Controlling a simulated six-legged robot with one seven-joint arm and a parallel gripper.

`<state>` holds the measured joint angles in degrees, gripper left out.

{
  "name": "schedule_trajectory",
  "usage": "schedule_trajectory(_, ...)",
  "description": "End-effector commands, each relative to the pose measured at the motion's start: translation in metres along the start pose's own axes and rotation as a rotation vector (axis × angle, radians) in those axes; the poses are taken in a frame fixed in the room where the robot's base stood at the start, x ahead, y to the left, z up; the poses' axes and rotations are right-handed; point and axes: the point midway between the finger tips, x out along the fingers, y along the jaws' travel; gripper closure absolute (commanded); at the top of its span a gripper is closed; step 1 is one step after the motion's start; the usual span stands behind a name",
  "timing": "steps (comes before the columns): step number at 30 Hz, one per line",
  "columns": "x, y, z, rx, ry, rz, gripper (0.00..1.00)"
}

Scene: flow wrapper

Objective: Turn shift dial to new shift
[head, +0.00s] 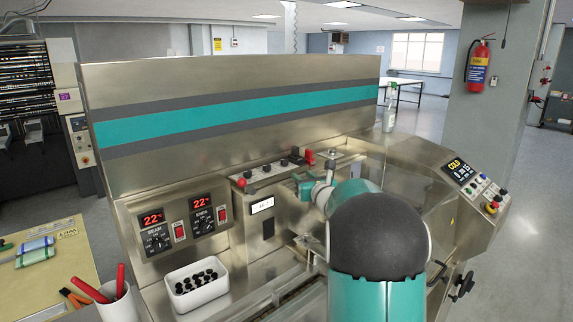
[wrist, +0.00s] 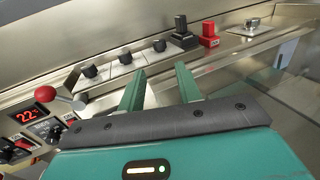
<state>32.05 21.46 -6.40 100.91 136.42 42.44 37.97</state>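Several black knobs stand in a row on a metal ledge behind the machine's front panels. In the wrist view they are a left knob (wrist: 90,71), a middle knob (wrist: 125,57) and a right knob (wrist: 160,45), each on a pale plate. No readable label shows which is the shift dial. My gripper (wrist: 160,84) is open and empty, its two green fingers apart and pointing toward the ledge. In the head view my gripper (head: 308,188) is just in front of the ledge's right part, partly hidden by my arm.
A red ball lever (wrist: 66,91) stands at the row's left end. A black block (wrist: 181,31) and a red block (wrist: 208,35) stand to its right. Seam and end-heater panels (head: 160,222) are at left, above a white bin (head: 194,292) of black parts. A control console (head: 466,185) is at right.

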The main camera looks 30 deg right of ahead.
Motion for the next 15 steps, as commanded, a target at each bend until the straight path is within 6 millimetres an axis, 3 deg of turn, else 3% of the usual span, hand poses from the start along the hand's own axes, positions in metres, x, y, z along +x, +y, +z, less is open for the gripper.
schedule_trajectory(15, 0.095, 0.002, -0.001, -0.004, 0.001, 0.004, 0.66)
